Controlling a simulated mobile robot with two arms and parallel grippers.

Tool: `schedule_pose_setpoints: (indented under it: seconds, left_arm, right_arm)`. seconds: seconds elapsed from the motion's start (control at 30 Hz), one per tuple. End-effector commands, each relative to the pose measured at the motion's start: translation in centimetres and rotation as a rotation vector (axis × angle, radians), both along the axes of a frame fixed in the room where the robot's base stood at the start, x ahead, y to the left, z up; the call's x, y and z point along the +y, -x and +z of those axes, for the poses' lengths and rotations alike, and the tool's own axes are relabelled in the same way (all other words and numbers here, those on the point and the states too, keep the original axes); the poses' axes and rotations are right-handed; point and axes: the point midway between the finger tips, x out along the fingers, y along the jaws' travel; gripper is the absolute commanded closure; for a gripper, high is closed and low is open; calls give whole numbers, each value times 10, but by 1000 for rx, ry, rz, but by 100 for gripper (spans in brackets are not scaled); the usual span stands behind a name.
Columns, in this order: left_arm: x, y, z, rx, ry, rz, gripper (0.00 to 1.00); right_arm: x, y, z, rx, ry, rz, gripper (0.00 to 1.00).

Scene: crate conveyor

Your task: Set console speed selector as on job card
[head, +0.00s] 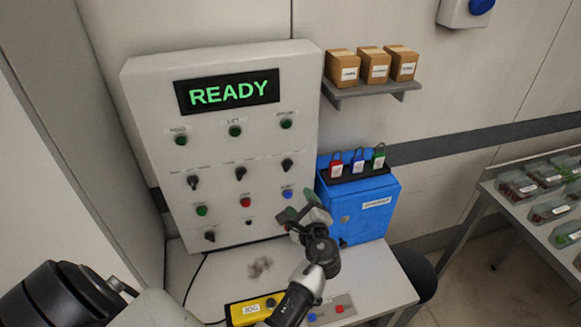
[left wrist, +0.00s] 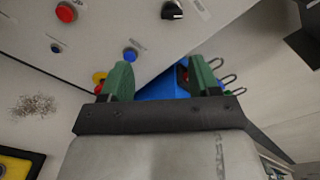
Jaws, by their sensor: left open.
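The grey console (head: 150,110) stands against the wall with a green READY display (head: 228,92). A row of black selector knobs, left (head: 193,182), middle (head: 240,173) and right (head: 287,164), crosses its middle; another black knob (head: 210,236) sits at lower left. The labels are too small to read. My left gripper (head: 300,207) is open and empty, in front of the console's lower right, near the blue button (head: 287,194). In the left wrist view a black knob (left wrist: 172,10) and the blue button (left wrist: 130,56) lie beyond the open fingers (left wrist: 163,78). No readable job card shows.
A blue box (head: 362,213) with red, blue and green padlocks stands right of the console. A yellow box (head: 255,309) and a grey button box (head: 331,310) lie on the table. A shelf (head: 372,89) holds cartons. Crates with items (head: 520,187) stand far right.

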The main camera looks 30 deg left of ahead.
Motion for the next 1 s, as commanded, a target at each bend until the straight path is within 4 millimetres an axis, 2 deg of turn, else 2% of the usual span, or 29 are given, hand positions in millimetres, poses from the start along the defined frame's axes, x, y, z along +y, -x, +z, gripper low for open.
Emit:
schedule_pose_setpoints:
  seconds: [0.03,0.17,0.27,0.7,1.0]
  left_arm:
    - [0,-3,10,3,-38,5,38]
    - [4,-8,19,10,-87,12,38]
    - [12,-16,19,9,-88,11,38]
    - [71,-66,17,9,-85,11,38]
    - [83,-76,18,10,-83,10,38]
  right_arm:
    - [-1,0,2,0,2,1,63]
    - [-3,0,1,0,4,2,63]
    - [-3,0,-1,0,4,2,63]
    - [-3,0,-15,0,4,1,63]
    - [1,0,-17,0,-1,-1,63]
